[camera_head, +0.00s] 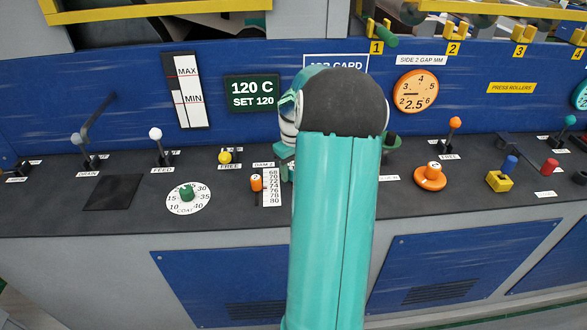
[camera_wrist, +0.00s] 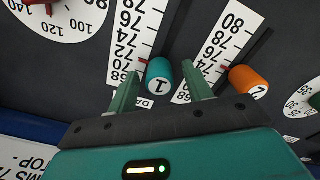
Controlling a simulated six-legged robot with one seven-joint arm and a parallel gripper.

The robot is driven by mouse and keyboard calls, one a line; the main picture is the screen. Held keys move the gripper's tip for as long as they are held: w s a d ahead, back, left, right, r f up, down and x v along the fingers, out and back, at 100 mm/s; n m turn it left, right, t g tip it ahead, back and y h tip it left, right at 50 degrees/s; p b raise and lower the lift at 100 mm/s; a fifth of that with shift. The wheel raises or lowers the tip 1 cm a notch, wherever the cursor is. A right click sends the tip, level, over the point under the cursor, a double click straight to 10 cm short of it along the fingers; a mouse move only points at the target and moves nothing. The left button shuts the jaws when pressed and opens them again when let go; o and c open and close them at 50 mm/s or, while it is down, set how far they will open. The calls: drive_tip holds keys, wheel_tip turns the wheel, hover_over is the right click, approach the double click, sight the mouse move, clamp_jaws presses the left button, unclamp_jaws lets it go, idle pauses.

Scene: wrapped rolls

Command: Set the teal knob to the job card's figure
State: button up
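The teal knob (camera_wrist: 159,76), marked 1, stands beside a white scale (camera_wrist: 133,35) numbered from 68 upward in the wrist view. A small red mark by the knob lies near the scale's low end, around 70; the exact reading is unclear. My gripper (camera_wrist: 161,69) is open, with one finger on each side of the knob and narrow gaps showing. In the head view my teal arm hides this knob and my fingertips. The job card (camera_head: 336,61) is mostly covered by my arm there, and its figure cannot be read.
An orange knob (camera_wrist: 247,80), marked 2, stands close to the right finger, beside its own scale (camera_wrist: 222,50). The COAT dial (camera_head: 174,203) has a green knob. Several levers and an orange rotary knob (camera_head: 431,173) stand along the dark console.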

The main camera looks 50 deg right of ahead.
wheel_tip(320, 180, up, 14)
idle(0.6)
drive_tip(key=shift+f, duration=0.1)
